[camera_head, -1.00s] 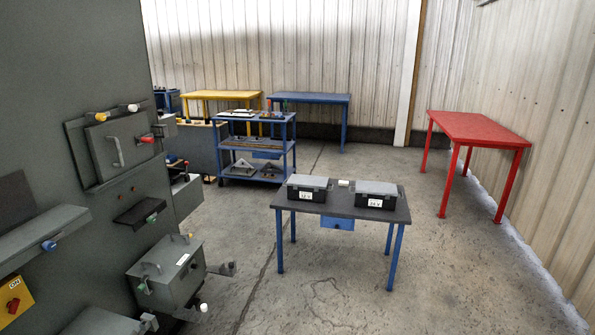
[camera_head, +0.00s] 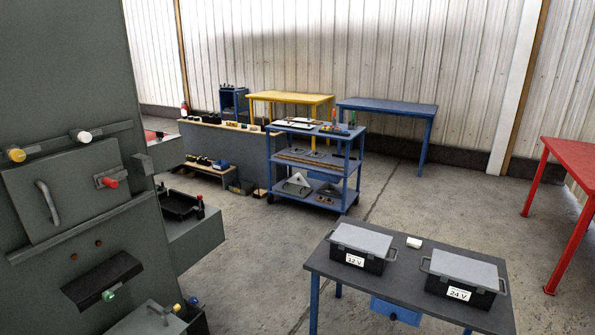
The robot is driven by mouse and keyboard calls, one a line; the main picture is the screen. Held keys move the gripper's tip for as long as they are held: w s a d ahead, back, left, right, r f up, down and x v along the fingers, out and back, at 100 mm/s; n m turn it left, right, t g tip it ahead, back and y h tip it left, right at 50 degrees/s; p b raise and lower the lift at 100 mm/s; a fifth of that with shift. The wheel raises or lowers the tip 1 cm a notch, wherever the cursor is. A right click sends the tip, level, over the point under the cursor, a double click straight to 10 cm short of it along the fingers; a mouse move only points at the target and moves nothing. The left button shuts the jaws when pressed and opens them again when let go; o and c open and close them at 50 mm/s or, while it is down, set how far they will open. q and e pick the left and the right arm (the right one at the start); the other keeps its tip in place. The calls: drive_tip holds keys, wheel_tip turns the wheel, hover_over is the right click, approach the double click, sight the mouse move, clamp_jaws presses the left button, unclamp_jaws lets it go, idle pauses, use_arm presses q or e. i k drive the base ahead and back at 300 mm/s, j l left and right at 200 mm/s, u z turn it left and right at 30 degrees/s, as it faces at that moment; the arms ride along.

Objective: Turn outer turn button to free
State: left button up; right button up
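A grey enclosure (camera_head: 40,80) fills the left side of the head view. On its face is a square door (camera_head: 85,205) with a bar handle (camera_head: 47,203). A red-tipped turn button (camera_head: 109,182) lies about level at the door's right edge. A yellow knob (camera_head: 15,154) and a white knob (camera_head: 81,136) sit on the rail above the door. I cannot tell from the picture which of these is the outer turn button. Neither of my grippers shows.
A dark bracket with a green knob (camera_head: 108,295) juts out below the door. A grey-blue table (camera_head: 330,260) carries a 12 V box (camera_head: 362,245) and a 24 V box (camera_head: 465,278). A blue cart (camera_head: 310,160) stands behind. Open floor lies between the enclosure and table.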

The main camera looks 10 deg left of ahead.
sight(159, 134)
drive_tip(key=i+l+u, duration=0.2)
drive_tip(key=i+u, duration=0.15)
drive_tip(key=u, duration=0.15)
drive_tip(key=i+l+u, duration=0.3)
drive_tip(key=u, duration=0.15)
drive_tip(key=i+l+u, duration=0.3)
drive_tip(key=l+u, duration=0.2)
drive_tip(key=i+l+u, duration=0.2)
drive_tip(key=l+u, duration=0.3)
drive_tip(key=i+l+u, duration=0.1)
drive_tip(key=l+u, duration=0.15)
drive_tip(key=l, duration=0.3)
drive_tip(key=l+u, duration=0.25)
drive_tip(key=l, duration=0.35)
drive_tip(key=i+j, duration=0.65)
